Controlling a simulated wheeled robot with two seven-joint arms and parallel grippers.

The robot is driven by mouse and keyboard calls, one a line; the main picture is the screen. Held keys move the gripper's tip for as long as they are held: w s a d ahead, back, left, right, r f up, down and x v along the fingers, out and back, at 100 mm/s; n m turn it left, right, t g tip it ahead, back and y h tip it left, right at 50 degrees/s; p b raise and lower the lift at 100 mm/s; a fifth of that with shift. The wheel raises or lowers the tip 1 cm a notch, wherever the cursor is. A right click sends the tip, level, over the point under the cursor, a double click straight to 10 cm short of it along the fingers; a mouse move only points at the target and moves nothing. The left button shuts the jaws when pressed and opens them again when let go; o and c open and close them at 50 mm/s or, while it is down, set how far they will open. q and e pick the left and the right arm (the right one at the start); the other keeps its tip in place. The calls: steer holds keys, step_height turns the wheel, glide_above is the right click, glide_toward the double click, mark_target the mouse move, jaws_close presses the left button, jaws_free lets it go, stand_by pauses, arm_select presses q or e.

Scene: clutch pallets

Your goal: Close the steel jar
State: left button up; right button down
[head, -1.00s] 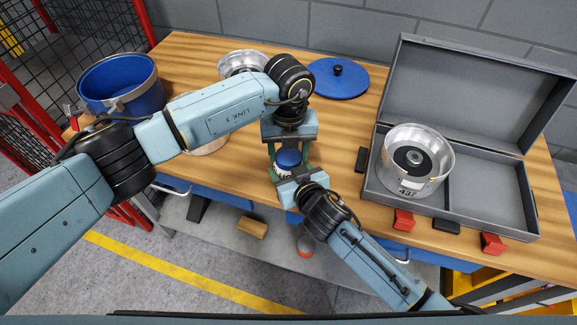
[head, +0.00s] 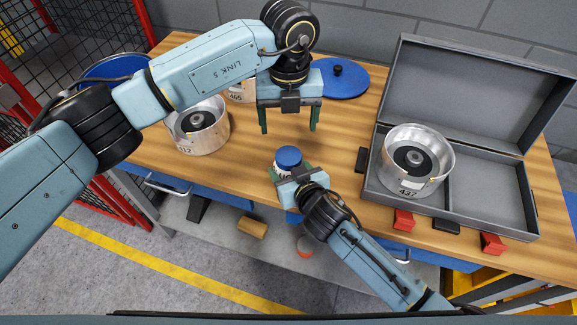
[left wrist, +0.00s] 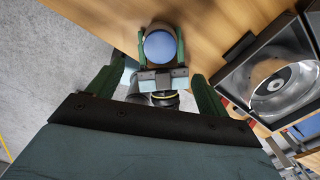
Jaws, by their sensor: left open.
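A small jar (head: 281,172) with a round blue lid (head: 288,157) on top stands upright near the front edge of the bench. Only a little of its pale body shows under the lid. My right gripper (head: 291,176) is shut on the jar, with its green fingers at either side of it. In the left wrist view the blue lid (left wrist: 160,46) sits between those green fingers. My left gripper (head: 289,129) is open and empty, above and behind the jar, pointing down and clear of the lid.
A metal clutch drum (head: 197,130) stands on the bench at left, with another behind it. An open grey case (head: 485,195) at right holds drum 437 (head: 415,160).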

arm_select(q)
step_height(320, 180, up, 3)
steer(key=shift+f, duration=0.15)
arm_select(e)
steer(key=shift+c, duration=1.3)
jaws_free()
arm_select(q)
steer(key=shift+r+p, duration=0.75)
steer(key=shift+p, duration=0.05)
arm_select(e)
steer(key=v, duration=1.3)
steer(key=shift+r, duration=0.15)
steer(key=shift+s, duration=0.2)
